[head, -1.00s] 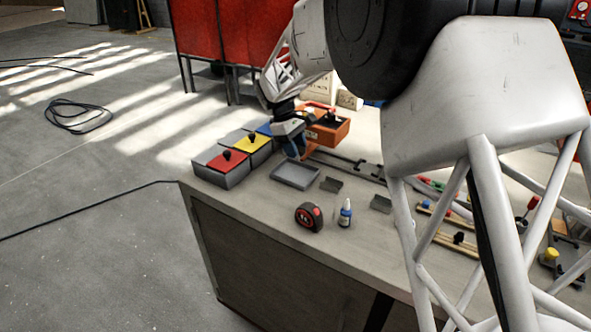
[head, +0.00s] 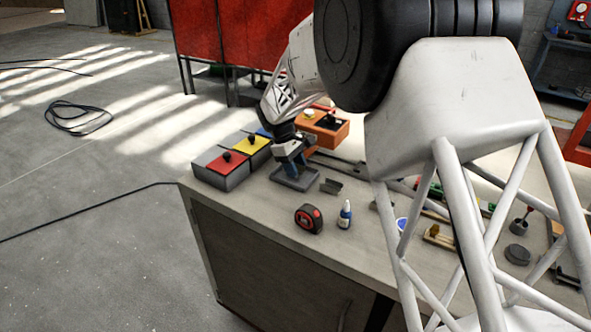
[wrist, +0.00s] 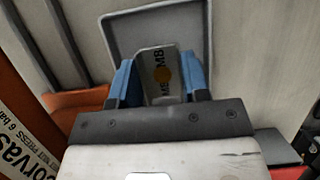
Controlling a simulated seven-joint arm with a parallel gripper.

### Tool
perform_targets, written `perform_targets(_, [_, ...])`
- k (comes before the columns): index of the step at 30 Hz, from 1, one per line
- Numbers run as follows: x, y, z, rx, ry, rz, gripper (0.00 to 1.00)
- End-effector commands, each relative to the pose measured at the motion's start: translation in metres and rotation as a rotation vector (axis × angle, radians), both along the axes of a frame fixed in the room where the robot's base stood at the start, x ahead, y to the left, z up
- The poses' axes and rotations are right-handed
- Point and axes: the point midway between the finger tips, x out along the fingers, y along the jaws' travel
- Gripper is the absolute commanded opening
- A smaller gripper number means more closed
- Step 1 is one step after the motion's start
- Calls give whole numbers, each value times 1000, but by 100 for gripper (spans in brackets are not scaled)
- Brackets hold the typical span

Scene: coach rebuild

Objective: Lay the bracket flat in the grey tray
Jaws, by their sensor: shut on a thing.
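My gripper (head: 291,163) is over the grey tray (head: 312,184) near the bench's left end, pointing down. In the wrist view my gripper (wrist: 158,82) has its blue fingers shut on a grey metal piece, the bracket (wrist: 150,60), which bears dark lettering and an orange dot. The bracket's lettered face is turned to the wrist camera. The tray (wrist: 107,45) lies behind and below it in that view. I cannot tell whether the bracket touches the tray floor. In the head view the bracket is hidden by my gripper.
Lidded boxes, red (head: 222,163) and yellow (head: 250,145), stand left of the tray. An orange box (head: 335,132) is behind it. A small grey angled piece (head: 331,186) lies just right of it. A tape measure (head: 308,218) and a blue-capped bottle (head: 345,214) stand in front.

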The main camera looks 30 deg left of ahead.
Motion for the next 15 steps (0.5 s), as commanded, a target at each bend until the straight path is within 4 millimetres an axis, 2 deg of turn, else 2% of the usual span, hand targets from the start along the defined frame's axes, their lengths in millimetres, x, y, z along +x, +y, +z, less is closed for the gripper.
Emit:
perform_targets(4, [0,0,-11,-1,1,0,13])
perform_targets(15, [0,0,-13,0,0,0,13])
